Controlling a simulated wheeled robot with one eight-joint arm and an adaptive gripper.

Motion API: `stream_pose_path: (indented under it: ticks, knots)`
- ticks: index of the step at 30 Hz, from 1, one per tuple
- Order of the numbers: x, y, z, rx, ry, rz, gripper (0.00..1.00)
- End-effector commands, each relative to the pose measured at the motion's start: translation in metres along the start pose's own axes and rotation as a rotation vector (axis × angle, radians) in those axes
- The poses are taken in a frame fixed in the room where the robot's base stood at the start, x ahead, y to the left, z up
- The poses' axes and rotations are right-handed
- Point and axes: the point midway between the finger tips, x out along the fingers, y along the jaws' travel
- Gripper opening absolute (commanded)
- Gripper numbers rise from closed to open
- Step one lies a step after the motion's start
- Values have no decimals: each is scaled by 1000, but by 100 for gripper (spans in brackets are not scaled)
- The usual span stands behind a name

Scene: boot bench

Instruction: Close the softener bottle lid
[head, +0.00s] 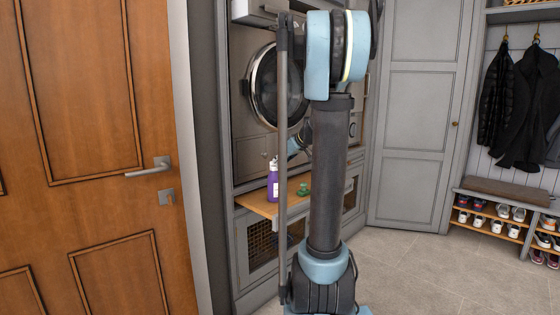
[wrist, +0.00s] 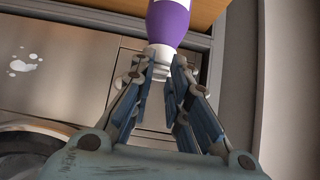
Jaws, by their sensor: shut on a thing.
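The softener bottle (head: 273,182) is purple with a white label and a white top, and stands upright on the wooden pull-out shelf (head: 258,204) in the head view. In the wrist view the purple bottle (wrist: 168,20) is at the top edge, with its white lid (wrist: 159,52) towards me. My gripper (wrist: 163,68) has its fingertips shut on this white lid. In the head view my wrist shows behind the grey pole beside the bottle top; the fingertips are hidden or too small there. I cannot tell whether the lid is fully seated.
A small green object (head: 304,189) sits on the shelf right of the bottle. The washing machine (head: 278,86) is above the shelf. A wooden door (head: 90,150) is at the left. A shoe bench (head: 505,197) stands at the right. The floor between is clear.

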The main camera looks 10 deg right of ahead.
Motion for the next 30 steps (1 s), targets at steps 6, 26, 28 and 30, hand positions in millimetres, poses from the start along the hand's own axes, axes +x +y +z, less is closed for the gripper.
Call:
stream_pose_path:
  ticks: [6, 26, 28, 30]
  knots:
    - [2, 0, 8, 1, 94, 0, 0]
    - [4, -1, 11, -1, 141, -2, 25]
    - [4, -1, 11, -1, 141, -2, 37]
    - [4, -1, 10, -1, 141, -2, 37]
